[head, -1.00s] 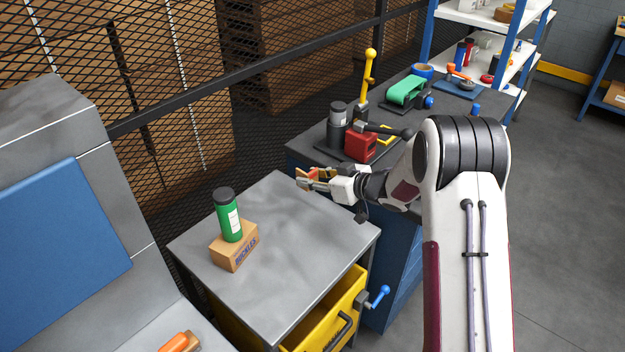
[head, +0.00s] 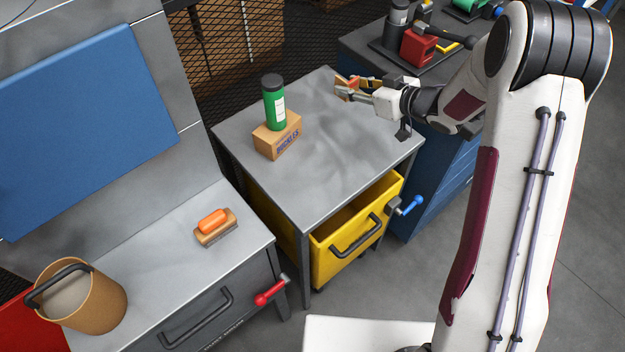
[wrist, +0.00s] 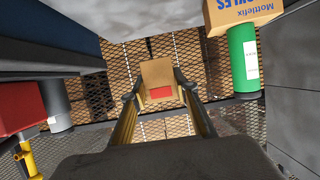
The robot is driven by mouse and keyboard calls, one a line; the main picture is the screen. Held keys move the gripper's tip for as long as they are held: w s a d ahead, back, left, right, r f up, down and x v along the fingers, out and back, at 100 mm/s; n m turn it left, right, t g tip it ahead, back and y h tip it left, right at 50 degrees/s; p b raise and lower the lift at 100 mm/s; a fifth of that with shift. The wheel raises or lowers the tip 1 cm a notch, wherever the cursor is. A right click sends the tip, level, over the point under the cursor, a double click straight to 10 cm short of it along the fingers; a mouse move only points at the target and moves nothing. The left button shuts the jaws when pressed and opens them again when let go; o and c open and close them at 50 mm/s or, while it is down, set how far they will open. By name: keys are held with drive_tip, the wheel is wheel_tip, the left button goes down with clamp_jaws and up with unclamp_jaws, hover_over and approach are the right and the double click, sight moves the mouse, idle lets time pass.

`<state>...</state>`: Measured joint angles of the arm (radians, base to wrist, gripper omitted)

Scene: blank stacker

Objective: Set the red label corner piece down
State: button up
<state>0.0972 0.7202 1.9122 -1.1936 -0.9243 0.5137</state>
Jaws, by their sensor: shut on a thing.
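The red label corner piece (wrist: 158,72) is a small tan piece with a red patch, held between the fingertips of my gripper (wrist: 158,95) in the wrist view. In the head view my gripper (head: 348,90) is shut on it above the back right part of the grey-topped cabinet (head: 345,150). The piece shows there only as a small brown and orange shape. It appears clear of the cabinet top.
A green bottle (head: 275,110) stands on a BUCKLES box (head: 278,142) left of my gripper. The yellow drawer (head: 345,245) below is open. A red block (head: 418,47) stands on the dark bench behind. The cabinet top's middle and front are clear.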

drive_tip(key=s+a+n+g+y, duration=0.1)
drive_tip(key=s+a+n+g, duration=0.1)
drive_tip(key=s, duration=0.8)
drive_tip(key=s+a+n+g+y, duration=0.1)
drive_tip(key=s+a, duration=0.3)
drive_tip(key=s, duration=0.6)
drive_tip(key=shift+a+f+n+g, duration=0.3)
drive_tip(key=shift+f+n+g, duration=0.2)
drive_tip(key=shift+g, duration=0.2)
drive_tip(key=shift+s, duration=0.1)
hover_over(319, 187)
drive_tip(key=shift+f, duration=2.85)
drive_tip(key=shift+f, duration=0.15)
drive_tip(key=shift+f, duration=1.95)
drive_tip(key=shift+f, duration=0.1)
